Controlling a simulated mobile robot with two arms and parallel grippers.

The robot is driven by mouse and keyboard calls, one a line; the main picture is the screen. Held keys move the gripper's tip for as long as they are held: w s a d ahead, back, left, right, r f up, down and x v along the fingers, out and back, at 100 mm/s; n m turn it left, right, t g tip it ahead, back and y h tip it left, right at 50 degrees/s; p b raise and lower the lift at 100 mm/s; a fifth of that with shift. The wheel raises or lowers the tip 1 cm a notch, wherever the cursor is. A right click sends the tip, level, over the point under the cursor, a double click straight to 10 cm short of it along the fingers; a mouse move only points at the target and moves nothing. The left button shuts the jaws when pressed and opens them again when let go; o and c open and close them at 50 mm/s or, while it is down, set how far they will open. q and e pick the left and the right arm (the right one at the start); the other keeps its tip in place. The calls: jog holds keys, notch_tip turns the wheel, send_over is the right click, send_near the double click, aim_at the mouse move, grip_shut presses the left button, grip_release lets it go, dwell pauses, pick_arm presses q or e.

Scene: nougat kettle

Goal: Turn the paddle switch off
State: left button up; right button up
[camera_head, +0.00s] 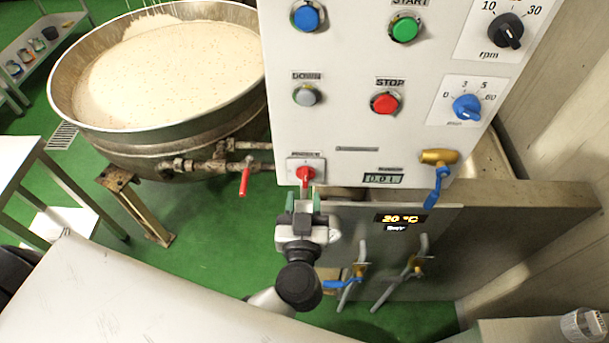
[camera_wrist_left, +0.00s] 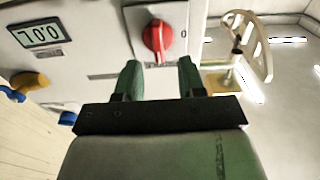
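The red rotary switch (camera_head: 305,174) sits on a small white plate at the lower left of the control panel (camera_head: 347,118); its label is too blurred to read surely. In the left wrist view the red switch (camera_wrist_left: 157,40) shows its handle pointing roughly up and down in the picture. My left gripper (camera_head: 303,197) is just below it in the head view, its two green fingers apart. In the left wrist view the left gripper (camera_wrist_left: 159,67) has the switch's near end between or just beyond its fingertips; contact cannot be told. My right gripper is not in view.
A large kettle (camera_head: 165,125) of pale mix stands left, with a red-handled valve (camera_head: 245,180) beside the panel. A blue-handled valve (camera_head: 437,182) hangs at the panel's lower right. Below it are more valves (camera_head: 355,280). Green floor (camera_head: 200,245) is open between.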

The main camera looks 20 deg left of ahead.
aim_at(305, 181)
pick_arm(q)
jog(key=x, duration=0.5)
jog(key=shift+w, duration=0.2)
jog(key=shift+p, duration=0.3)
grip_shut()
